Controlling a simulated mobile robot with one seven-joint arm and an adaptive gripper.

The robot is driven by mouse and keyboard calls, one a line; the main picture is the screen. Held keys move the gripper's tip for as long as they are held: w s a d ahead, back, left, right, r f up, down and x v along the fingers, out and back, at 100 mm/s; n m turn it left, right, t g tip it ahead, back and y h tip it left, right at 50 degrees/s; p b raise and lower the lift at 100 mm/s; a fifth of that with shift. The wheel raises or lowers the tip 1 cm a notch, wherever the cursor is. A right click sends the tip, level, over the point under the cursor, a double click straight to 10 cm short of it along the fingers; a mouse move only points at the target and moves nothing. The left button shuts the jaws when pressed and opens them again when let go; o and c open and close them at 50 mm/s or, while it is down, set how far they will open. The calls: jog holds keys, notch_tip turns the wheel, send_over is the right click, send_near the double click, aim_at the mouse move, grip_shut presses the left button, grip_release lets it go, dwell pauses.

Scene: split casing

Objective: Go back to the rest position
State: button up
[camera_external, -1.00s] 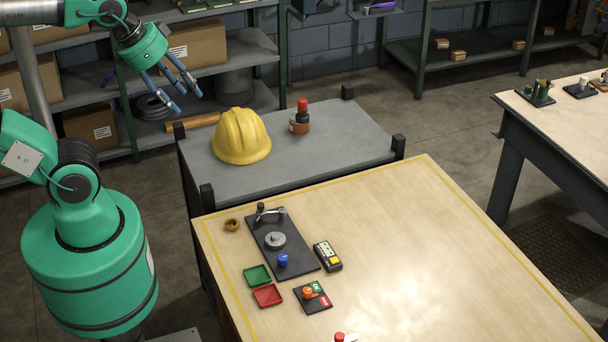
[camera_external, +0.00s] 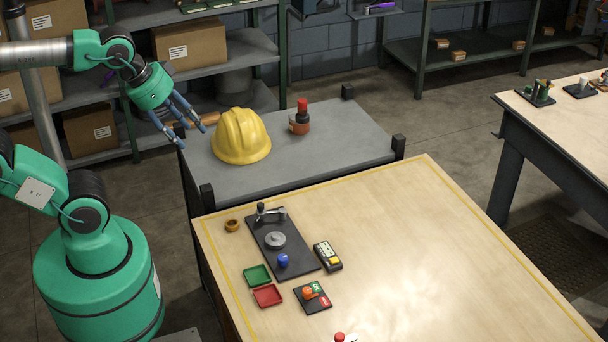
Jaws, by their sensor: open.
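My gripper (camera_external: 188,130) has blue-grey fingers spread apart, with nothing between them. It hangs at the upper left, in front of the shelf rack and just left of the yellow hard hat. My arm reaches in from the left edge, raised above the height of the tables. The wooden workbench (camera_external: 430,250) stands well to the right of and below my gripper. A dark fixture plate (camera_external: 287,252) with a grey round part (camera_external: 275,240) and a blue part (camera_external: 283,260) lies on it.
The grey cart (camera_external: 330,145) carries the hard hat (camera_external: 241,137) and a red-capped bottle (camera_external: 300,118), close to my gripper. Shelves with boxes (camera_external: 190,42) stand behind. On the bench are a green tray (camera_external: 257,275), a red tray (camera_external: 267,295), a meter (camera_external: 327,256) and a button box (camera_external: 313,297).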

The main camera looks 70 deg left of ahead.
notch_tip(320, 180, down, 9)
jog(key=b, duration=0.7)
